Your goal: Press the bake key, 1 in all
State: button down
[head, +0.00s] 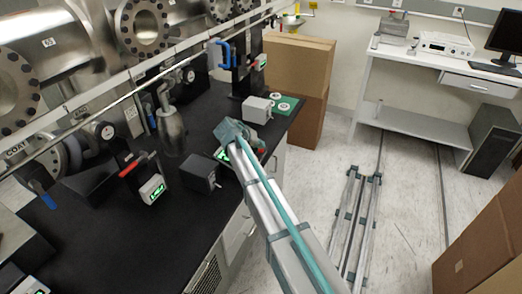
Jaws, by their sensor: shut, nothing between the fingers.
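My arm reaches in from the bottom right over the black bench (215,112). My gripper (252,146) is at its far end, small and partly hidden by my own wrist, shut and empty. It is close to a small box with a lit green display (222,155), which my arm partly covers. I cannot tell whether they touch. Other small boxes with green displays stand on the bench: one at the left middle (152,188) and one at the back (260,62). The bake key cannot be made out; any lettering on the keys is too small to read.
Steel vacuum chambers (50,45) with bolted flanges and a long rail stand over the bench at the left. A dark box (201,173) and a light grey box (257,109) stand near my gripper. Cardboard boxes (300,62) are behind the bench. The floor at right holds metal rails (355,220).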

aim_at(260, 150)
jog(key=shift+f+b, duration=0.35)
jog(key=shift+f, duration=0.1)
dwell(0.3)
jog(key=shift+r, duration=0.9)
jog(key=shift+r+p, duration=0.1)
jog(key=shift+p, duration=0.2)
jog(key=shift+r+p, duration=0.75)
jog(key=shift+r, duration=1.7)
jog(key=shift+d+f, duration=0.1)
